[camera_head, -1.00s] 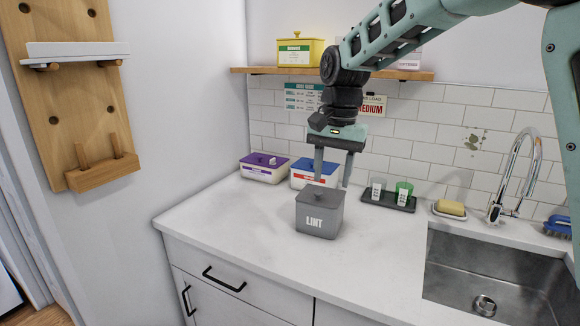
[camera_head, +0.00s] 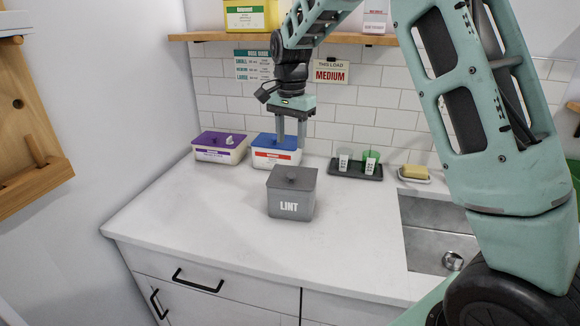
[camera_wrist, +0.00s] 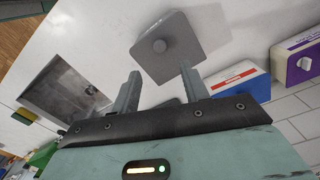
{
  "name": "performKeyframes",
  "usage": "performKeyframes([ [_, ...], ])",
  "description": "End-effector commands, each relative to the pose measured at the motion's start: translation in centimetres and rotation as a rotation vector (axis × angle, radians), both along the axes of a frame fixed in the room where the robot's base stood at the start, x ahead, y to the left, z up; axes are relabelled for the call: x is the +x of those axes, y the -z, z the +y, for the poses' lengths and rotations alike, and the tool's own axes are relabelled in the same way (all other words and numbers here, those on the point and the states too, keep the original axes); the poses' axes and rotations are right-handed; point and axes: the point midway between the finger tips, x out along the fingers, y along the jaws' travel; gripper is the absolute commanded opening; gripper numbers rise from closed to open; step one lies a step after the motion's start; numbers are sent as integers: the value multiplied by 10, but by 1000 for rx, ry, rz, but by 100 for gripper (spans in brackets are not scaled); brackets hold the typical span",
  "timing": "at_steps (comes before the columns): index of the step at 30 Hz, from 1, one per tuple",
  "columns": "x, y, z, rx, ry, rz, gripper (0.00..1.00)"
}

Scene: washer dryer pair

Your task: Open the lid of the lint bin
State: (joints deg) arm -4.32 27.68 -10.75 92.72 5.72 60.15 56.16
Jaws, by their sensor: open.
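The grey lint bin (camera_head: 291,200) stands on the white counter with LINT on its front. My gripper (camera_head: 291,146) is open and empty, fingers pointing down, behind the bin in the head view. In the wrist view its two fingers (camera_wrist: 160,75) are apart, with nothing between them. I see no contact with the knob.
A blue-lidded box (camera_head: 276,152) and a purple-lidded box (camera_head: 219,148) stand behind the bin. A dark tray (camera_head: 355,169) with two small cups is at the right, near a soap dish (camera_head: 414,175) and the sink (camera_head: 430,245). The counter (camera_head: 185,225) is clear at front left.

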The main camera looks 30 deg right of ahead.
Motion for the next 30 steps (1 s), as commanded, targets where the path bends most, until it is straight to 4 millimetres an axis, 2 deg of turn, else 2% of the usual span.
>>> performKeyframes([
  [9, -1, 64, 0, 0, -1, 4, 45],
  [15, -1, 89, 0, 0, -1, 2, 45],
  [20, 0, 98, 0, 0, -1, 0, 45],
  [27, 0, 99, 0, 0, -1, -1, 45],
  [28, 0, 99, 0, 0, -1, -1, 42],
  [30, 0, 99, 0, 0, -1, -1, 23],
])
